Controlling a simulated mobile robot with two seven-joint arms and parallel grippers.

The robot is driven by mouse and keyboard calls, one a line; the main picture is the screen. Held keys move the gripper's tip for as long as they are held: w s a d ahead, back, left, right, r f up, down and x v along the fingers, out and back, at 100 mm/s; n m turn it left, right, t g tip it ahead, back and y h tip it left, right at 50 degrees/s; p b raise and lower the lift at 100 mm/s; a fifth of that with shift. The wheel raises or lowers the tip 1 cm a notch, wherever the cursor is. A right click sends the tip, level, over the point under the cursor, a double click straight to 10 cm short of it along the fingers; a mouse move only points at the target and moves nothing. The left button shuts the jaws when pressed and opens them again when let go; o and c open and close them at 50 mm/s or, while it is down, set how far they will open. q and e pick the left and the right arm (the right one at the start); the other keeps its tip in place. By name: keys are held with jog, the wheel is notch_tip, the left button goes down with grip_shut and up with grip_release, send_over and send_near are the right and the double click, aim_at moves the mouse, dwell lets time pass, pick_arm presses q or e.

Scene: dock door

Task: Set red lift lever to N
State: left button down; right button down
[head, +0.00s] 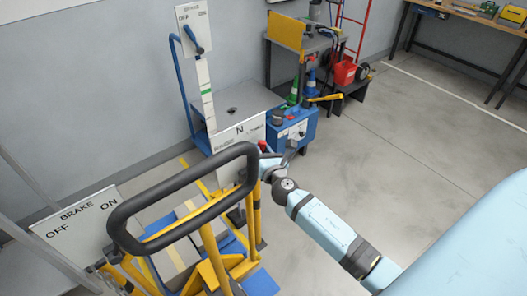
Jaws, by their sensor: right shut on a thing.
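The lift lever's label plate (228,142) stands behind the black loop handle (150,238) of a yellow cart. It shows an N at its top middle, a word at its lower left and another at its right, both too small to read surely. A small red part of the lift lever (263,146) shows at my right gripper (269,160), right of and below the N. My right gripper is shut on the red lever; its fingers partly hide it, so its exact setting is hard to tell. My left gripper is out of view.
A brake plate (76,220) marked OFF and ON stands at the left. Another OFF/ON plate with a blue lever (192,38) stands behind. A blue box (291,132), a workbench (318,45) and a red hand truck (352,30) are beyond. Open floor (420,130) lies right.

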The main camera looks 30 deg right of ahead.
jog(key=a+n, duration=0.2)
jog(key=n, duration=0.1)
jog(key=shift+s+a+r+t+b, duration=0.1)
jog(key=shift+a+r+t+b, duration=0.15)
jog(key=shift+r+t+b, duration=0.1)
jog(key=shift+a+n+y, duration=0.3)
jog(key=shift+a+n, duration=0.4)
jog(key=shift+n, duration=0.2)
jog(key=c, duration=0.9)
grip_release()
jog(key=shift+s, duration=0.1)
